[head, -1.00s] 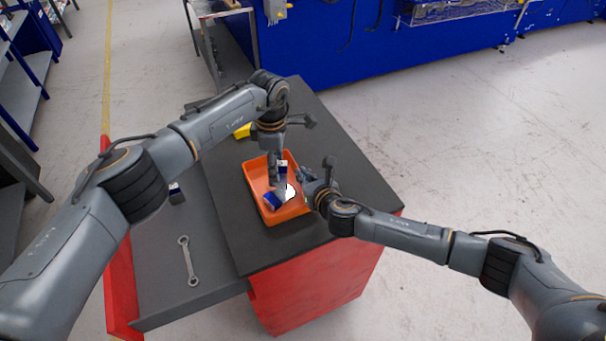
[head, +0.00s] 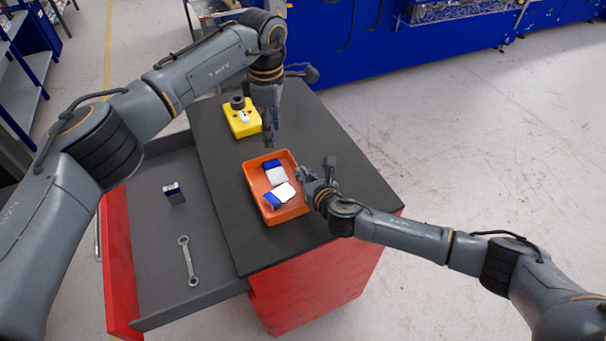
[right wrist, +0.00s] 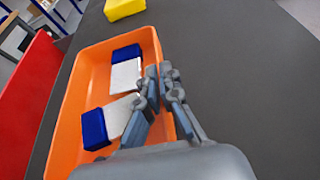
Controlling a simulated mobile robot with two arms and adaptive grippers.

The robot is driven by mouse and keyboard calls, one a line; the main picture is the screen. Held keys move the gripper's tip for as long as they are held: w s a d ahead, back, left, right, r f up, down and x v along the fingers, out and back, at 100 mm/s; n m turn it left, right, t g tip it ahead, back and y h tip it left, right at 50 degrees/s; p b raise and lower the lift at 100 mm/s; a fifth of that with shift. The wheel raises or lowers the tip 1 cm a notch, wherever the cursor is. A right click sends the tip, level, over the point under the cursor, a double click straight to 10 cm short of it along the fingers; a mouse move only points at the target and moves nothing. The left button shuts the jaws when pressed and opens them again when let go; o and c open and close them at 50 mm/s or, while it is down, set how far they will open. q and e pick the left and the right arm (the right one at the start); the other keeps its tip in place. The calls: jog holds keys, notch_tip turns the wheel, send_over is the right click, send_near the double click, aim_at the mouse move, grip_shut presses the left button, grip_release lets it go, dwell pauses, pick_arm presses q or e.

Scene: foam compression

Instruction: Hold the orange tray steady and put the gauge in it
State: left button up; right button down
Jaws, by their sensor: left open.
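The orange tray (head: 295,212) sits on the dark worktop. Two blue-and-white blocks lie in it: one at the far end (head: 275,172) and one nearer (head: 279,196). My right gripper (head: 318,186) is at the tray's right wall; in the right wrist view its fingers (right wrist: 159,72) are shut with the wall between them. My left gripper (head: 269,143) is open and empty, just beyond the tray's far end. A yellow block with a dark round top and a white part (head: 242,118) stands farther back; I cannot tell which item is the gauge.
An open grey drawer on the left holds a wrench (head: 187,261) and a small blue-and-grey item (head: 174,193). A red cabinet (head: 310,285) is below.

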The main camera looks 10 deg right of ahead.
jog(key=c, duration=1.4)
grip_release()
jog(key=shift+c, duration=0.2)
